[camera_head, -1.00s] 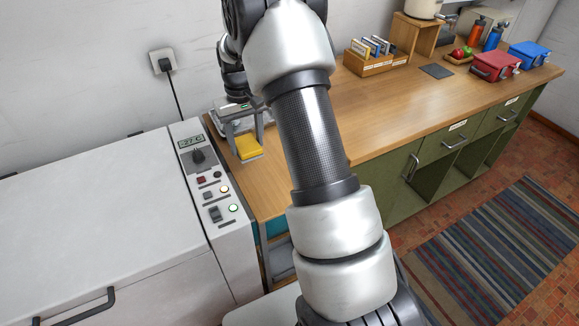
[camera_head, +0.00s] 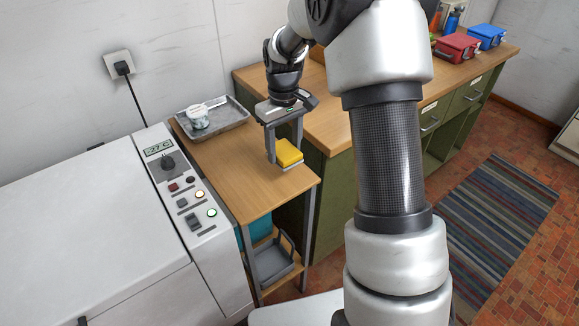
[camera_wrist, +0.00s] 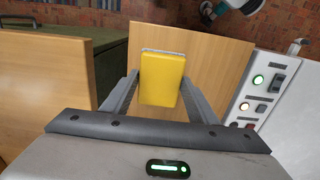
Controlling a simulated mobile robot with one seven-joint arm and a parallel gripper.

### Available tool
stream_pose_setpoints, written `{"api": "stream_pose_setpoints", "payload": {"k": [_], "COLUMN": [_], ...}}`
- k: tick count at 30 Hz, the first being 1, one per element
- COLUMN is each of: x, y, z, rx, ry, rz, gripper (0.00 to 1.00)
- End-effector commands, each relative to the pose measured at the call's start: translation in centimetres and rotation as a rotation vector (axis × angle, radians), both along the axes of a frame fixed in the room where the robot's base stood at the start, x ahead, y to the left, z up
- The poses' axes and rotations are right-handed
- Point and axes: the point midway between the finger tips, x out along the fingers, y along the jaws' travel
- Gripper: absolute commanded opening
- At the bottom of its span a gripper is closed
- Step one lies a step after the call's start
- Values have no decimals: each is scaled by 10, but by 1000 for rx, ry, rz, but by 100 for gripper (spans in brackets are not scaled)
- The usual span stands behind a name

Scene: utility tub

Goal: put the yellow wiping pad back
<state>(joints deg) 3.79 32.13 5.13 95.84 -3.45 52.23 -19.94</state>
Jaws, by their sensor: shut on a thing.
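The yellow wiping pad (camera_head: 288,152) is a small yellow block with a pale grey underside. My gripper (camera_head: 284,160) is shut on it and holds it over the right part of the small wooden side table (camera_head: 225,172). In the wrist view the pad (camera_wrist: 162,80) sits between the two grey fingers of my gripper (camera_wrist: 160,92), with wood below it. I cannot tell how far above the table top the pad is.
A grey tray (camera_head: 238,117) with a white jar (camera_head: 197,116) stands at the back of the side table. A white chest with a control panel (camera_head: 190,200) is on the left. The wooden counter (camera_head: 330,128) is on the right. A grey bin (camera_head: 272,262) sits on the table's lower shelf.

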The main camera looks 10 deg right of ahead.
Motion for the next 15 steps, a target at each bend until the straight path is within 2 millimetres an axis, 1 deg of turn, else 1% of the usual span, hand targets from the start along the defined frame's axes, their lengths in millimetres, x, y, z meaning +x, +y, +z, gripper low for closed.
{"api": "stream_pose_setpoints", "payload": {"k": [1,8,12,15], "x": [-1,0,-1,0], "y": [0,0,0,0], "z": [-9,-28,-48,-57], "rx": [0,-1,0,0], "ry": [2,2,3,0], "rz": [0,-1,-2,-2], "gripper": [32,32,32,32]}}
